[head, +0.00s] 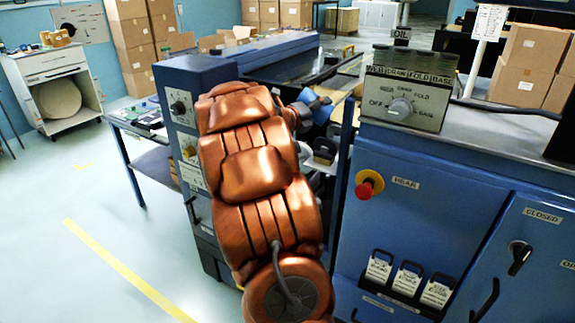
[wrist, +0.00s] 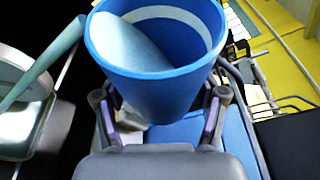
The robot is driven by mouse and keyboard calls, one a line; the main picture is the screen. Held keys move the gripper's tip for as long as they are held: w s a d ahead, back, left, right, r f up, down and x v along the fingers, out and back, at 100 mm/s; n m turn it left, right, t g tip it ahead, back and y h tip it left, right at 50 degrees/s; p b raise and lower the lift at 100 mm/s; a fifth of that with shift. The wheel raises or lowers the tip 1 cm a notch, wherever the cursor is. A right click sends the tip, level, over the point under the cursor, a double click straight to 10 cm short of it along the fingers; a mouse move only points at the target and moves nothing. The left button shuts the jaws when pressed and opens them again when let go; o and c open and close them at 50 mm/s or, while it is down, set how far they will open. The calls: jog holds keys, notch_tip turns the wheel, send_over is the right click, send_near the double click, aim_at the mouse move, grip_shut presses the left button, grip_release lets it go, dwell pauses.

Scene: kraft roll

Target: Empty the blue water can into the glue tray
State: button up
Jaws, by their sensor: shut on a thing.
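The blue water can (wrist: 150,88) fills the upper middle of the wrist view, its open top showing. Inside is a pale blue surface, seemingly water, at a slant to the rim. My gripper (wrist: 160,108) is shut around the can's sides, one finger on each side. In the head view a small part of the blue can (head: 322,109) shows past my copper-coloured arm, in the gap between the machine units. My arm hides most of that spot. A grey tray-like container (wrist: 25,130) is at the left of the wrist view; I cannot tell whether it is the glue tray.
A blue cabinet with a red knob (head: 369,184) stands right of my arm, a control box (head: 405,97) on top. A blue machine column (head: 180,120) stands close on the left. A pale rod (wrist: 45,65) slants beside the can. The floor at left is clear.

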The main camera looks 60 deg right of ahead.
jog(key=shift+a+r, duration=0.1)
jog(key=shift+r, duration=0.05)
jog(key=shift+s+d+p, duration=0.2)
jog(key=shift+s+p, duration=0.05)
jog(key=shift+p, duration=0.15)
jog(key=shift+w+a+r+n+p, duration=0.15)
jog(key=shift+w+a+n+p, duration=0.05)
jog(key=shift+w+n+p, duration=0.15)
jog(key=shift+s+d+r+p, duration=0.1)
jog(key=shift+s+d+p, duration=0.1)
jog(key=shift+s+p, duration=0.15)
jog(key=shift+w+a+r+p, duration=0.1)
jog(key=shift+w+a+p, duration=0.1)
jog(key=shift+w+p, duration=0.15)
jog(key=shift+s+d+r+n+p, duration=0.15)
jog(key=shift+s+n+p, duration=0.1)
jog(key=shift+p, duration=0.2)
jog(key=shift+w, duration=0.1)
jog(key=shift+h+p, duration=0.3)
jog(key=shift+p, duration=0.05)
jog(key=shift+r+n+p, duration=0.2)
jog(key=shift+n+p, duration=0.1)
jog(key=shift+p, duration=0.1)
